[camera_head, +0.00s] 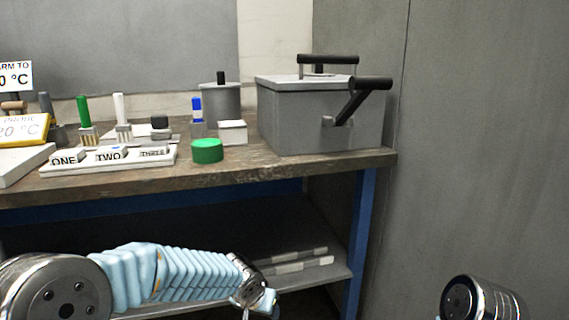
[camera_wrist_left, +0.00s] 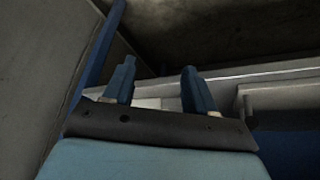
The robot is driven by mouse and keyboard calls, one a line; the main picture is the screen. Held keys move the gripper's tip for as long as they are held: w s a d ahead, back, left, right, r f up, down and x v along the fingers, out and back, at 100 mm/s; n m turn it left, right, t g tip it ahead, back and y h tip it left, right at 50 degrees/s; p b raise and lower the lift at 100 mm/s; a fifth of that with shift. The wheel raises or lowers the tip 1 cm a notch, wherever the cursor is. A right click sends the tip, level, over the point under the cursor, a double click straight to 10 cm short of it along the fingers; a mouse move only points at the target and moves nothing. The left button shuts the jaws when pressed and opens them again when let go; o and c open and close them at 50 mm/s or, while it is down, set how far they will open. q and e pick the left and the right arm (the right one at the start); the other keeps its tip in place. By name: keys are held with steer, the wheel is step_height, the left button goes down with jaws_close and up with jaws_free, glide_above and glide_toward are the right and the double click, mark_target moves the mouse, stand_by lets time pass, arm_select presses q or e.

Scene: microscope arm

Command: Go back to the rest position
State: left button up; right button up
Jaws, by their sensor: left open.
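In the head view my left arm comes in from the lower left, in a pale blue ribbed sleeve, and stays below the tabletop in front of the lower shelf. My left gripper (camera_head: 262,302) is at the end of that arm, partly cut off by the bottom edge. In the left wrist view my left gripper's two blue fingers (camera_wrist_left: 155,88) stand apart with nothing between them. Only a metal joint of my right arm shows at the bottom right of the head view; the right gripper is out of view.
A wooden workbench (camera_head: 280,172) with blue legs carries a grey box with black handles (camera_head: 295,115), a green round lid (camera_head: 207,151), a labelled white tray (camera_head: 110,166) and a grey pot (camera_head: 222,98). Light bars (camera_head: 295,262) lie on the lower shelf. A grey wall stands right.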

arm_select(q)
steer(key=s+a+f+n+g+h, duration=0.1)
steer(key=s+a+f+n+g, duration=0.1)
steer(key=s+f, duration=0.9)
steer(key=s+a+f+n+g+h, duration=0.1)
steer(key=s+a+f+n+g, duration=0.1)
steer(key=s+f, duration=0.9)
step_height(320, 180, down, 4)
steer(key=shift+s+a+f+n+p, duration=0.25)
steer(key=shift+a+n, duration=0.25)
steer(key=shift+a, duration=0.4)
